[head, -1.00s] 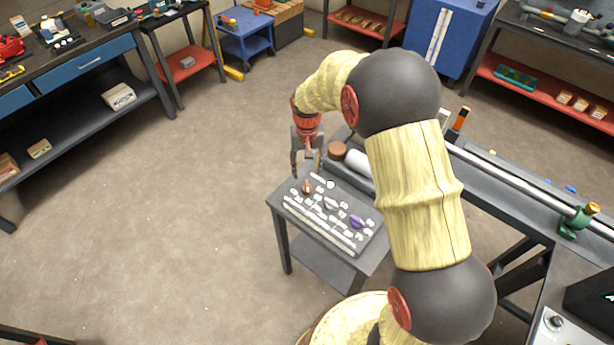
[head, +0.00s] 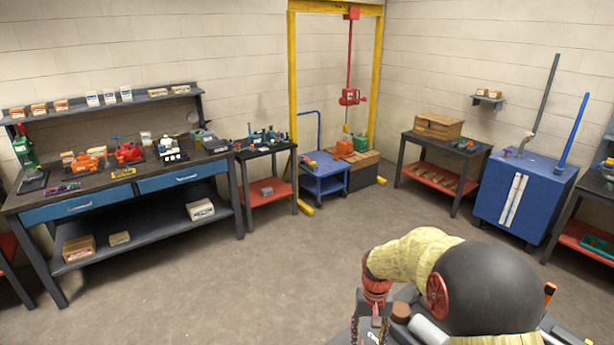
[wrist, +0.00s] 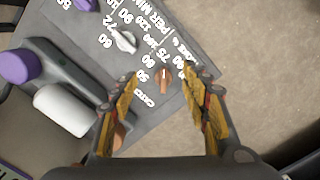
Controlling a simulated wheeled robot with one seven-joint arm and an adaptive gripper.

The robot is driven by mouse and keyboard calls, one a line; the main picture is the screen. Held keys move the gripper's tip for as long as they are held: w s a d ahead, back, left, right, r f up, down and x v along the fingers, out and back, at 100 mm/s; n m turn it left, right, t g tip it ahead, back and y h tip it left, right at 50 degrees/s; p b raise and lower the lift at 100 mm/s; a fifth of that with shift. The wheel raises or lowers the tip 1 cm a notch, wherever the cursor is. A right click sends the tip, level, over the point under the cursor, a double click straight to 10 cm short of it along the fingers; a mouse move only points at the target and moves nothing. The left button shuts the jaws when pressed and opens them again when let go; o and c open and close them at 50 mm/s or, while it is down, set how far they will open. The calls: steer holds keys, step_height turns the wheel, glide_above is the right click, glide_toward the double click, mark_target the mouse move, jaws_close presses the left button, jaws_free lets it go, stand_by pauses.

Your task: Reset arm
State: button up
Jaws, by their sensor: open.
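My arm shows at the lower right of the head view, bent over and pointing down. My gripper (wrist: 162,98) is open in the wrist view, with nothing between its fingers; in the head view only its upper part (head: 372,322) shows, cut by the lower edge. Below it in the wrist view is a dark grey panel (wrist: 182,48) with white lettering. An orange-brown knob (wrist: 163,80) stands on the panel, seen between the fingertips but apart from them. A pale grey knob (wrist: 123,40) sits to its left.
A white cylinder (wrist: 62,110) and a purple-capped part (wrist: 20,66) lie left of the panel. Far off stand a long workbench (head: 130,188), a blue cart (head: 325,178), a yellow hoist frame (head: 378,80) and a blue cabinet (head: 545,195). The floor (head: 260,265) between is clear.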

steer(key=s+r+t+b, duration=0.3)
steer(key=s+r, duration=0.6)
steer(key=s, duration=0.4)
steer(key=s+r+n+t+b, duration=0.1)
steer(key=s+r+t+b, duration=0.2)
steer(key=s+r, duration=0.6)
steer(key=s+b, duration=0.2)
steer(key=s, duration=0.2)
steer(key=shift+r+n, duration=0.25)
steer(key=shift+n, duration=0.05)
steer(key=shift+a, duration=0.1)
stand_by(0.5)
